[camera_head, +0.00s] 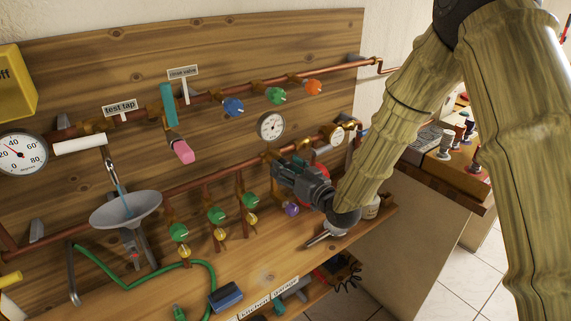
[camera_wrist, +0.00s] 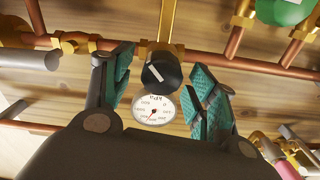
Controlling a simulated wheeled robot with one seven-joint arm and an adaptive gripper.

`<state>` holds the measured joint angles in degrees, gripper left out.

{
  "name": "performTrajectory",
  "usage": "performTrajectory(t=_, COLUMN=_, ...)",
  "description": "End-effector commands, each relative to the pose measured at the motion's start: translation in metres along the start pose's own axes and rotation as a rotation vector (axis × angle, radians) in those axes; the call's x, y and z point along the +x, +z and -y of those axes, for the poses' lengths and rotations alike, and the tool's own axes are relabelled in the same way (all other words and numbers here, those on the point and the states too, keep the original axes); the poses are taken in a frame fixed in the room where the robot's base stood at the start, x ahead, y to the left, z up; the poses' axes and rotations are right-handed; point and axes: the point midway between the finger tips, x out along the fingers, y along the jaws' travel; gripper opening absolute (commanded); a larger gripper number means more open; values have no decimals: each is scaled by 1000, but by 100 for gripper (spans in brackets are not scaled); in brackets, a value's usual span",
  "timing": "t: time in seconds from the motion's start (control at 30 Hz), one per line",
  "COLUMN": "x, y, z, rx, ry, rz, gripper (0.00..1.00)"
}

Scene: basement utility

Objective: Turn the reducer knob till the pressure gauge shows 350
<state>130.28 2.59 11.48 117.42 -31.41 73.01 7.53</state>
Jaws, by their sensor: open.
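The reducer knob (camera_wrist: 162,72) is black with a white line and sits on a brass fitting of the copper pipe. The pressure gauge (camera_wrist: 155,106) is a round white dial beside it in the wrist view; its red needle shows, but the numbers are too small to read. The gauge also shows in the head view (camera_head: 270,126), above my gripper (camera_head: 279,168). In the wrist view my gripper (camera_wrist: 164,64) is open, its teal-padded fingers on either side of the knob, with gaps visible. The knob is hidden behind my gripper in the head view.
Several green knobs (camera_head: 217,215) and a purple knob (camera_head: 291,209) sit low on the wooden board near my gripper. Another small gauge (camera_head: 337,133) is to the right. A funnel (camera_head: 126,209) and large gauge (camera_head: 22,154) are at left.

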Motion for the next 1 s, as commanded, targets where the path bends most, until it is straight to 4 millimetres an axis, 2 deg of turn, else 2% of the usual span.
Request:
performTrajectory(t=0.17, x=9, y=0, z=0, rx=0, ry=-1, rz=-1, gripper=58)
performTrajectory(t=0.43, x=10, y=0, z=0, rx=0, ry=0, rz=0, gripper=58)
performTrajectory(t=0.47, x=10, y=0, z=0, rx=0, ry=0, rz=0, gripper=56)
performTrajectory(t=0.7, x=10, y=0, z=0, rx=0, ry=0, rz=0, gripper=12)
performTrajectory(t=1.0, x=10, y=3, z=0, rx=-48, ry=0, rz=0, gripper=12)
